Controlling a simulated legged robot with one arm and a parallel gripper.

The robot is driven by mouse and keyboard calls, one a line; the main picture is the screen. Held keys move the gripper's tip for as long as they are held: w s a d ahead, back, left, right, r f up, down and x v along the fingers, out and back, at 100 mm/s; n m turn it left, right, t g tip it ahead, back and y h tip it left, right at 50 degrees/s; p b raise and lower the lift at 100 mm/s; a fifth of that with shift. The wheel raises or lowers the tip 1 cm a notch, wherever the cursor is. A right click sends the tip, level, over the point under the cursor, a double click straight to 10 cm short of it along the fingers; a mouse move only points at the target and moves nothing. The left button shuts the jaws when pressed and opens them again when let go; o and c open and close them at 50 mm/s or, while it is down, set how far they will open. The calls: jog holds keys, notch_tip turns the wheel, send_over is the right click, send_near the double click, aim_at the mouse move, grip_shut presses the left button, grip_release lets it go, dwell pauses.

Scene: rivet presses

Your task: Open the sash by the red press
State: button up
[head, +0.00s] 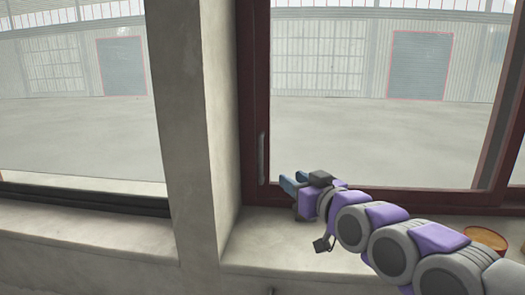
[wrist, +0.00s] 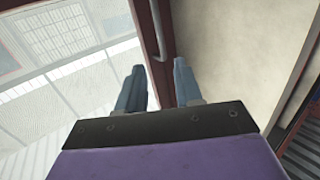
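The sash (head: 256,110) has a dark red frame around a large pane, right of the pale pillar in the head view. A grey bar handle (head: 262,158) stands upright on its left stile. In the wrist view the handle (wrist: 158,30) is at the top, ahead of the fingers and between their lines. My gripper (head: 289,183) is just right of and below the handle, its two blue fingers apart with nothing between them. It also shows in the wrist view (wrist: 155,88). The handle is not between the fingertips. No red press is in view.
A pale pillar (head: 192,120) stands left of the sash. A sill (head: 255,245) runs below it, with a round orange-topped item (head: 486,238) at the right, beside my arm. Another window with a dark lower frame (head: 80,198) is at the left.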

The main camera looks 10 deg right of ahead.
aim_at(262, 152)
jog(key=shift+t, duration=0.3)
jog(key=p+x, duration=0.1)
jog(key=x, duration=0.5)
jog(key=p+x, duration=0.2)
jog(key=x, duration=0.3)
jog(key=r+p+x, duration=0.1)
jog(key=x, duration=0.5)
jog(key=shift+w+a+p, duration=0.3)
jog(key=shift+d, duration=0.15)
jog(key=shift+c, duration=0.5)
jog(key=shift+r, duration=0.1)
grip_shut()
